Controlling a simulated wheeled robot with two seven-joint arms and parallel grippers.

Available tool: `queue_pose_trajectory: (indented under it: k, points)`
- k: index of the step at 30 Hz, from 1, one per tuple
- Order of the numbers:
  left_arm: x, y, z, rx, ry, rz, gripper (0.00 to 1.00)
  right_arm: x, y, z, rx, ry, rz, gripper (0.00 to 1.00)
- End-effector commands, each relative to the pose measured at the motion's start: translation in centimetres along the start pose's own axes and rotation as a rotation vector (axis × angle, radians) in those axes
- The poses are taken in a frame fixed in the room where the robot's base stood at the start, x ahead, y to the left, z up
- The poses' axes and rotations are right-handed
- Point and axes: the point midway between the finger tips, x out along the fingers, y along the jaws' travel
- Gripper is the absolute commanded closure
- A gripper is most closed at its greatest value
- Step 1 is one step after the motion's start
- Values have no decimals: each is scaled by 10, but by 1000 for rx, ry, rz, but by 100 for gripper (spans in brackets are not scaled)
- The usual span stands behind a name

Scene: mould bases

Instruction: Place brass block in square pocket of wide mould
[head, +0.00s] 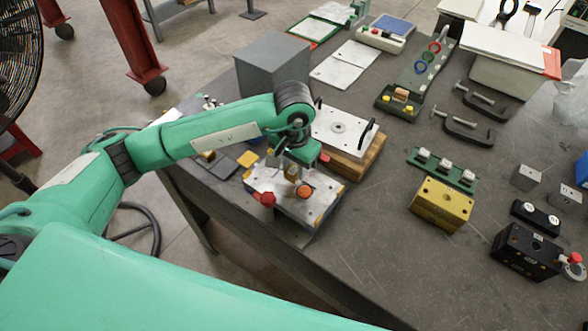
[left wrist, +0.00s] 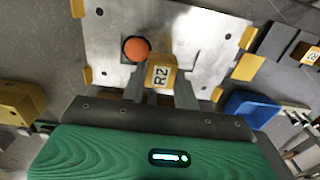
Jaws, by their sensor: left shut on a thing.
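The wide mould (head: 325,205) is a silver plate with yellow corner pieces near the table's left edge. The left wrist view also shows its plate (left wrist: 205,22). An orange round part (head: 304,190) sits on it; it also shows in the left wrist view (left wrist: 136,49). My left gripper (head: 292,168) is over the plate, shut on a brass block (left wrist: 161,75) marked R2. In the left wrist view the block is beside the orange part, near a dark-edged cutout (left wrist: 188,58), partly hidden by block and fingers. I cannot tell whether the block touches the plate.
A white plate with black handles (head: 341,130) stands on a wooden base just behind the mould. A red knob (head: 266,198) is at the mould's near left side. A grey box (head: 272,65) stands behind the arm. A yellow block (head: 441,204) lies right; table between is clear.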

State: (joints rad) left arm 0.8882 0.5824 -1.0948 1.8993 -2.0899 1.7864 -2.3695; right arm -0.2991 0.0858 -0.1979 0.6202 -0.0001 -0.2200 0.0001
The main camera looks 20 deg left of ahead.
Motion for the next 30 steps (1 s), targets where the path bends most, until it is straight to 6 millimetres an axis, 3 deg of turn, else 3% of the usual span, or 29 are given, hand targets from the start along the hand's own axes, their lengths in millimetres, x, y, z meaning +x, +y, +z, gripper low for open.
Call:
queue_pose_trajectory:
  k: [6,17,18,21,30]
  points:
    - [25,0,0,-2,-2,0,100,-11,-4,0,1,-1,-4,64]
    - [30,0,0,0,0,-1,100,-4,-12,-1,1,1,-13,64]
    - [30,0,0,0,-1,-1,68,-4,-12,-1,1,0,-13,64]
    - [28,0,0,-1,-1,0,48,-5,-10,-1,1,0,-11,64]
    - [28,0,0,-1,-1,0,48,-6,-5,0,-1,-1,-5,64]
